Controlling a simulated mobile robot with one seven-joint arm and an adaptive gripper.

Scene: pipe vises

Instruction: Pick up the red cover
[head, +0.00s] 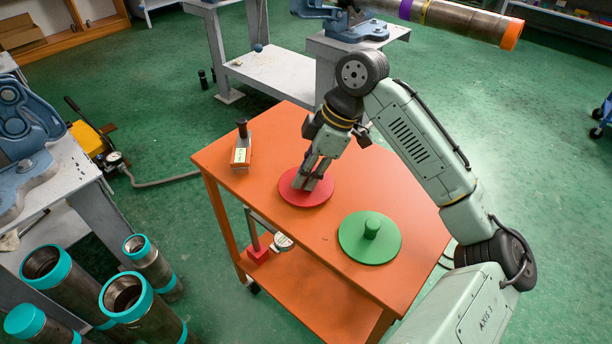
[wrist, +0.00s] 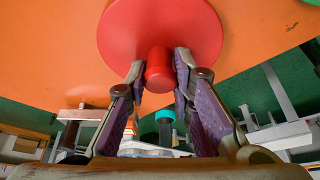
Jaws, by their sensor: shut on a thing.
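The red cover (head: 294,196) is a flat round disc lying on the orange cart's top, near its left side in the head view. In the wrist view the red cover (wrist: 160,20) fills the top middle, with its round knob pointing toward me. My gripper (head: 311,180) reaches down over the disc. In the wrist view my gripper (wrist: 159,85) has its two purple-padded fingers on either side of the red knob, shut on it. The head view hides most of the knob behind the fingers. I cannot tell whether the disc is lifted at all.
A green cover (head: 370,240) with an upright knob lies to the right on the orange cart (head: 310,130). A small block with a dark post (head: 241,150) stands at the cart's left corner. Several pipes with teal collars (head: 125,293) stand at lower left. A grey bench (head: 280,72) is behind.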

